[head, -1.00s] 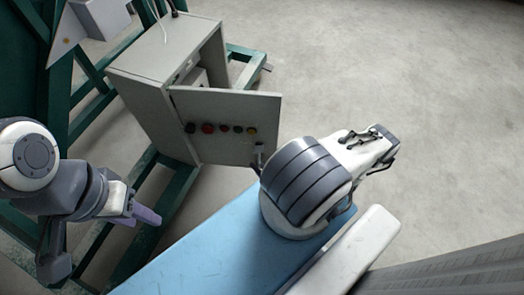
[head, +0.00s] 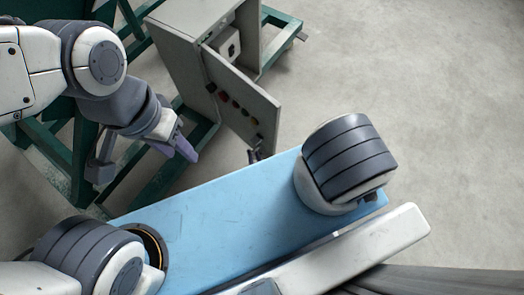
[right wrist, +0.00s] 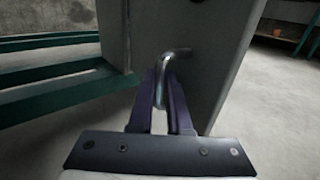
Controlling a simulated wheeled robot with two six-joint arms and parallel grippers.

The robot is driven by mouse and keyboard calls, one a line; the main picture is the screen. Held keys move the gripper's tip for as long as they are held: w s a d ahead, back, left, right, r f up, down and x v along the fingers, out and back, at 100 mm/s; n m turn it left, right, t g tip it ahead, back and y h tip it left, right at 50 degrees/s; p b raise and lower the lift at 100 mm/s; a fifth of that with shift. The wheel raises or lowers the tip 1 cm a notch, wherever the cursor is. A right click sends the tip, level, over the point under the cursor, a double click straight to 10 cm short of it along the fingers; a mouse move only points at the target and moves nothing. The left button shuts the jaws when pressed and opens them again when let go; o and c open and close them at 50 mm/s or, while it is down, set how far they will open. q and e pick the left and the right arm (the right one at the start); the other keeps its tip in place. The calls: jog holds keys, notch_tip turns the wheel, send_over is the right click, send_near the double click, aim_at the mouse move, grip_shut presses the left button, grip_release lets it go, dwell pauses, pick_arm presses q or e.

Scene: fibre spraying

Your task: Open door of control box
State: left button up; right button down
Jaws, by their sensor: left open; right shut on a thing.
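The grey control box (head: 180,55) stands at the top middle of the head view. Its door (head: 243,92), with a row of coloured buttons, stands well ajar, and part of the inside shows. My right gripper (right wrist: 164,98) is shut on the bent metal door handle (right wrist: 172,64) in the right wrist view. In the head view its tip (head: 254,155) shows only as a small dark part at the door's lower edge, mostly hidden by my arm. My left gripper (head: 187,148) is open and empty, left of the door and apart from it.
A green metal frame (head: 285,30) surrounds the box, with bars below my left gripper. A white component (head: 228,43) sits inside the box. The concrete floor (head: 410,90) to the right of the door is clear.

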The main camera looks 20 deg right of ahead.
pick_arm(q)
jog(key=shift+s+r, duration=0.1)
pick_arm(e)
jog(key=shift+s+a+r+h, duration=0.1)
jog(key=shift+a+r+h, duration=0.05)
jog(key=shift+a+h, duration=0.35)
